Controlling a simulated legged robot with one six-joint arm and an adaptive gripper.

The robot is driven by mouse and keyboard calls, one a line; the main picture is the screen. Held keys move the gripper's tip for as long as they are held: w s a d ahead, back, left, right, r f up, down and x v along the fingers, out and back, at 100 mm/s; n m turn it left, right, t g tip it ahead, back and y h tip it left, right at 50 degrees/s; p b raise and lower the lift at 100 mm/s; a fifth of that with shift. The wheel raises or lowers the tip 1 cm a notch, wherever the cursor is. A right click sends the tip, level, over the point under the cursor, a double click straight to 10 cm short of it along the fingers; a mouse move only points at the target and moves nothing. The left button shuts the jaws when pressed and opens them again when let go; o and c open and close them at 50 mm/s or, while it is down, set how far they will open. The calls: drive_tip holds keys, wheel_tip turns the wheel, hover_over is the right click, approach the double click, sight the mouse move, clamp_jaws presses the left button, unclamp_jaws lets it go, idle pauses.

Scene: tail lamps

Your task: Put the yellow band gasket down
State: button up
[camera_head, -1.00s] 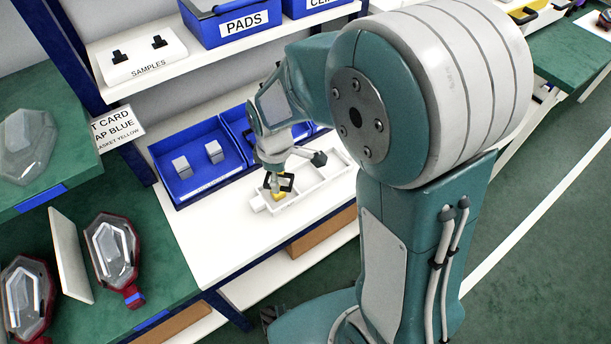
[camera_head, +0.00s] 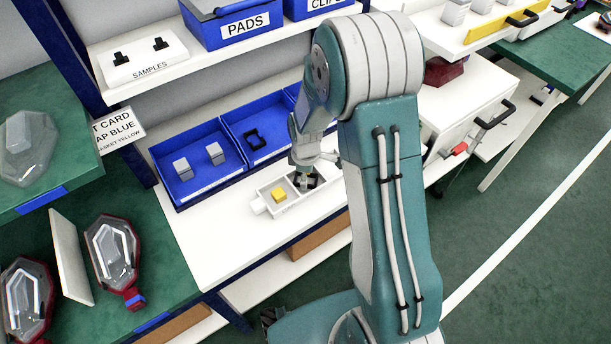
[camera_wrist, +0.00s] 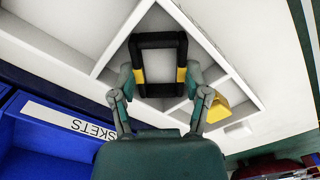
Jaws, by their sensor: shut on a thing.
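The yellow band gasket (camera_wrist: 158,43) is a black square frame with yellow bands on two opposite sides. My gripper (camera_wrist: 159,78) is shut on it, one finger at each banded side. In the head view, my gripper (camera_head: 304,180) is at the white divided tray (camera_head: 283,213), over a compartment right of the one with a yellow block (camera_head: 278,194). The dark gasket partly shows around the fingertips there. I cannot tell whether it touches the tray floor. The yellow block also shows in the wrist view (camera_wrist: 216,108).
Blue bins stand behind the tray; one holds grey blocks (camera_head: 214,153), another a black frame (camera_head: 256,139). A shelf with a samples block (camera_head: 142,60) is above. The white worktop (camera_head: 215,240) is clear at front left. Lamps (camera_head: 113,254) lie on the green table.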

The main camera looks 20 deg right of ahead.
drive_tip(key=o, duration=1.3)
drive_tip(key=shift+f, duration=0.1)
drive_tip(key=shift+c, duration=0.2)
wheel_tip(320, 180, up, 13)
drive_tip(key=s+r+m+t, duration=0.2)
drive_tip(key=s+r+m, duration=0.4)
drive_tip(key=s+r, duration=0.2)
drive_tip(key=s+r+m+t, duration=0.3)
drive_tip(key=s+r+m, duration=0.3)
drive_tip(key=s, duration=0.7)
wheel_tip(320, 180, up, 3)
drive_tip(key=shift+f+m+t, duration=0.15)
drive_tip(key=shift+m+t, duration=0.15)
